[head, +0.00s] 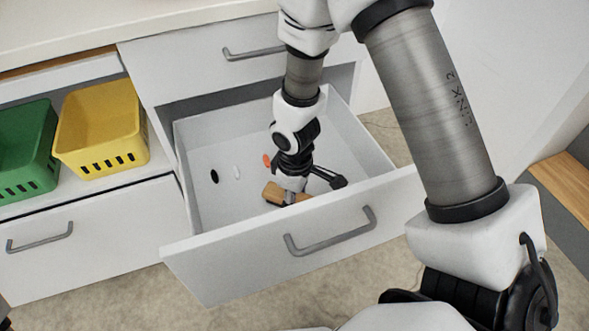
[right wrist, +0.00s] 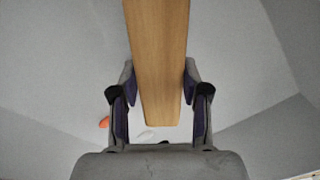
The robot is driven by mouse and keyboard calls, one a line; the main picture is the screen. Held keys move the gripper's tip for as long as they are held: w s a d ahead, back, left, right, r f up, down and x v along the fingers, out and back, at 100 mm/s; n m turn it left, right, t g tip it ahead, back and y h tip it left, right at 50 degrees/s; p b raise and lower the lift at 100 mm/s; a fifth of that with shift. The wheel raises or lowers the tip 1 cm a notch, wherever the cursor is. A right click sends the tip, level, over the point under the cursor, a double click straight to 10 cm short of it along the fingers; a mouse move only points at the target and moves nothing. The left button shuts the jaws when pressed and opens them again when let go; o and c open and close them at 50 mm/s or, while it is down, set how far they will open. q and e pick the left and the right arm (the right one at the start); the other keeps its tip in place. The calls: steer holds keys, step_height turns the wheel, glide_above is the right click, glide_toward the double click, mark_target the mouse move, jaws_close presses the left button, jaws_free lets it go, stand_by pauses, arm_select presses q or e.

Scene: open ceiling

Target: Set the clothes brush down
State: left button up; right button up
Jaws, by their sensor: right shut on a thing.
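The clothes brush (head: 272,194) shows as a light wooden piece low inside the open drawer (head: 205,243). My right gripper (head: 293,195) reaches down into the drawer and is shut on the brush. In the right wrist view the brush's wooden body (right wrist: 157,60) runs lengthwise between the two fingers of the gripper (right wrist: 158,88). Its bristles are not visible. I cannot tell whether the brush touches the drawer floor. My left gripper is not in view.
A black oval item (head: 214,176), a white item (head: 237,172) and an orange item (head: 267,160) lie in the drawer. Much of the drawer's left floor is bare. A yellow basket (head: 102,125) and a green basket (head: 27,150) stand on the left shelf.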

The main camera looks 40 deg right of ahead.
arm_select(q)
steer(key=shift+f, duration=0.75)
arm_select(e)
step_height(320, 180, down, 2)
steer(key=shift+f, duration=0.1)
steer(key=shift+f+b, duration=0.1)
steer(key=shift+b, duration=0.3)
steer(key=o, duration=1)
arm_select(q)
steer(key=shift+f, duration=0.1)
arm_select(e)
step_height(320, 180, up, 12)
steer(key=p, duration=0.7)
steer(key=shift+f, duration=0.15)
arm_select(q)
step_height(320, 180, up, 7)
arm_select(e)
steer(key=shift+r, duration=0.35)
